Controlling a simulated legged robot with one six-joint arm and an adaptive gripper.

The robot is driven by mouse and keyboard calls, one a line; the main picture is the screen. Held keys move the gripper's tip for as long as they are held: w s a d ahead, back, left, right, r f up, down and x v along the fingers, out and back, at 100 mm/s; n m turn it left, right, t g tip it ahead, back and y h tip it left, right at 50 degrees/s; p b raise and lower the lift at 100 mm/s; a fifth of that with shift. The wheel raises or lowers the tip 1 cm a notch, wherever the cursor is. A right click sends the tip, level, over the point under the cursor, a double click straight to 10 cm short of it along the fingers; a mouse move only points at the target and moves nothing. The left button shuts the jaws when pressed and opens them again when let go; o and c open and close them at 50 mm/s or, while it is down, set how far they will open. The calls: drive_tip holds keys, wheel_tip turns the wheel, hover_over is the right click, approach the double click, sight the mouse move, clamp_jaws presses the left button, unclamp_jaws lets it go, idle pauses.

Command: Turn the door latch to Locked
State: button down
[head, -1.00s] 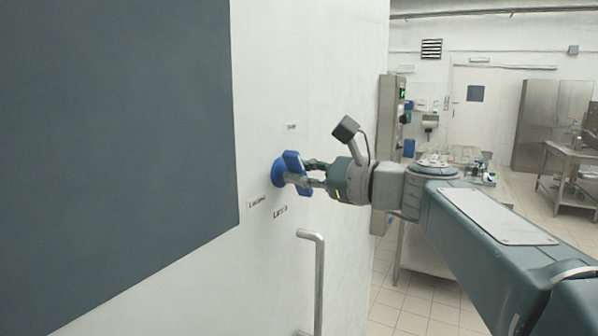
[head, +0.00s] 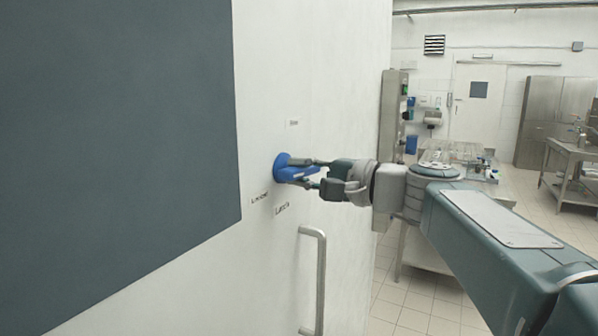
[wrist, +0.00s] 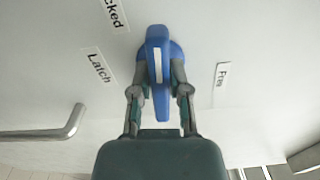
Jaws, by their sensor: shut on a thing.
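The door latch (head: 290,174) is a blue knob with a bar-shaped grip and a round base on the white door. In the head view the bar lies nearly level. In the wrist view the latch (wrist: 158,45) stands upright, a pale stripe along its bar. My gripper (head: 304,173) is shut on the bar, one finger on each side; the fingers also show in the wrist view (wrist: 160,90). The "Locked" label (head: 260,197) is left below the knob; its end, "cked" (wrist: 116,14), shows in the wrist view. The "Free" label (head: 292,123) is above.
A "Latch" label (head: 283,210) is below the knob. A metal door handle (head: 320,275) stands out below my gripper. A dark panel (head: 110,120) covers the door's left. Beyond the door's edge are a metal table (head: 430,256) and open tiled floor.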

drive_tip(key=shift+f+n, duration=0.25)
drive_tip(key=shift+n, duration=0.35)
drive_tip(key=shift+f, duration=0.1)
drive_tip(key=c, duration=0.6)
unclamp_jaws()
drive_tip(key=shift+s+a, duration=0.1)
drive_tip(key=shift+d+r, duration=0.2)
drive_tip(key=v, duration=1.1)
drive_tip(key=shift+s+d, duration=0.2)
drive_tip(key=shift+s, duration=0.05)
